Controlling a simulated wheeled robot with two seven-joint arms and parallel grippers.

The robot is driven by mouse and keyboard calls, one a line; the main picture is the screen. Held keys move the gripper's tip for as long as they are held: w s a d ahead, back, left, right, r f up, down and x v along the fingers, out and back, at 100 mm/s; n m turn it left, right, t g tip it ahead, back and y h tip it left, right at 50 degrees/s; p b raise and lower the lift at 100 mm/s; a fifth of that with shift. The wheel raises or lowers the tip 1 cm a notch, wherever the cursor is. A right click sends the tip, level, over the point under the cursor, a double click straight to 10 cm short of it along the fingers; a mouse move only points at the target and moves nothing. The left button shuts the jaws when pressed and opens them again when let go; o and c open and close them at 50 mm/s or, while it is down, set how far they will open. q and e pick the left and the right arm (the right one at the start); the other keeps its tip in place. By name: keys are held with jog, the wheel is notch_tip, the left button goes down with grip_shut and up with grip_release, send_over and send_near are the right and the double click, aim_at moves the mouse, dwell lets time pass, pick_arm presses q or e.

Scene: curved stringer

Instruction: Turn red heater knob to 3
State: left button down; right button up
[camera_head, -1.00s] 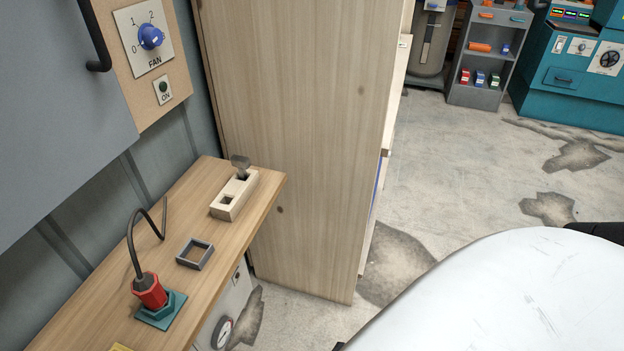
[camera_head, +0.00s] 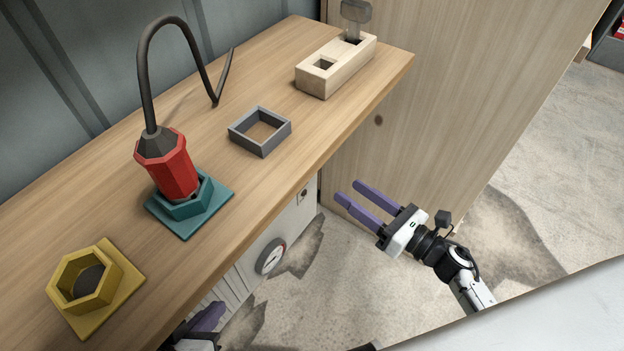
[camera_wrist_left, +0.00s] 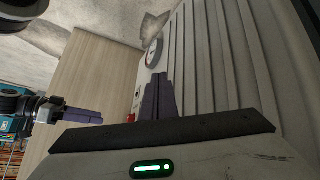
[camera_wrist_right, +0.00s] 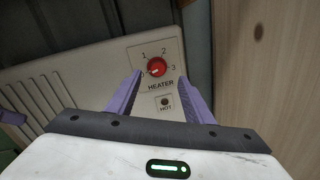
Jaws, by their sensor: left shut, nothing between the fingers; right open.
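The red heater knob (camera_wrist_right: 157,67) sits on a pale panel marked 1, 2 and 3, above the word HEATER. Its white mark appears to point to the lower left, away from the 3. My right gripper (camera_wrist_right: 160,79) is open and empty, with its fingertips on either side of the lower part of the dial in this view; contact cannot be told. In the head view my right gripper (camera_head: 349,193) is in front of the heater (camera_head: 300,212), below the shelf. My left gripper (camera_wrist_left: 155,97) is shut and empty beside the ribbed heater front; the shelf edge partly hides it in the head view (camera_head: 207,318).
The wooden shelf (camera_head: 105,205) overhangs the heater. It bears a red plug-like tool (camera_head: 168,165) in a teal holder, a yellow hexagonal holder (camera_head: 125,270), a grey square frame (camera_head: 243,140) and a wooden block (camera_head: 335,68). A wooden cabinet (camera_head: 450,90) stands close on the right.

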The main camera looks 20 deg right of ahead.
jog(key=w+a+f+n+b, duration=0.1)
jog(key=w+a+n, duration=0.1)
jog(key=w+a, duration=0.4)
jog(key=w, duration=0.3)
jog(key=shift+y+b, duration=0.3)
jog(key=shift+y, duration=0.1)
jog(key=shift+a+f, duration=0.1)
jog(key=c, duration=1)
